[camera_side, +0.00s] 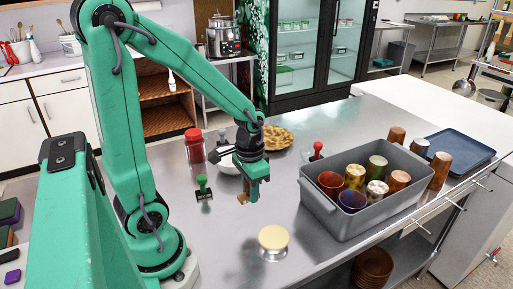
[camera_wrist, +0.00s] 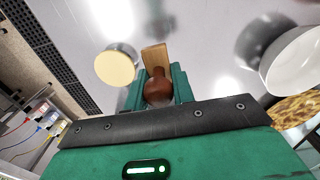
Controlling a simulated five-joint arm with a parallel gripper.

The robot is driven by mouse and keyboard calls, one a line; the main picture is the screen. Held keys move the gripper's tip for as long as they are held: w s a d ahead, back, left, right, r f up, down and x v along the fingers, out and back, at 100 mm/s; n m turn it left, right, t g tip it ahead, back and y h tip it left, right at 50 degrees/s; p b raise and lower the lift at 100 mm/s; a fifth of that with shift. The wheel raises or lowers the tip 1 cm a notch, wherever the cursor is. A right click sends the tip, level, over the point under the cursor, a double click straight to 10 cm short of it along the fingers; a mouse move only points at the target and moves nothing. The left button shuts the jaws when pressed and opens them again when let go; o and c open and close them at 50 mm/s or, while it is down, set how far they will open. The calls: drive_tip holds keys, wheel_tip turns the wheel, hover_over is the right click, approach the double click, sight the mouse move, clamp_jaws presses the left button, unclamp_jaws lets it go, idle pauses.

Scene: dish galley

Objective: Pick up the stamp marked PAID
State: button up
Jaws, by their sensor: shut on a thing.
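My gripper (camera_side: 252,190) is shut on a stamp with a round dark brown knob and a light wooden block (camera_side: 243,198). In the wrist view the knob of the held stamp (camera_wrist: 158,89) sits between the two green fingers, with its block beyond. I cannot read any marking on it. It is over the steel counter; I cannot tell whether it touches. A green-handled stamp (camera_side: 203,188) stands to the left of my gripper. A red-handled stamp (camera_side: 317,151) stands by the crate. Their markings cannot be read either.
A cream-topped round stand (camera_side: 273,238) is in front of my gripper. A white bowl (camera_side: 229,164), a red jar (camera_side: 195,147) and a golden dish (camera_side: 277,138) stand behind. A grey crate (camera_side: 338,222) of cups and a blue tray (camera_side: 462,147) are to the right.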

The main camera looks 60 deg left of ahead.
drive_tip(key=shift+s+d+r, duration=0.1)
drive_tip(key=shift+d+r, duration=0.35)
drive_tip(key=shift+d, duration=0.3)
drive_tip(key=shift+d+r, duration=0.45)
drive_tip(key=shift+d, duration=0.3)
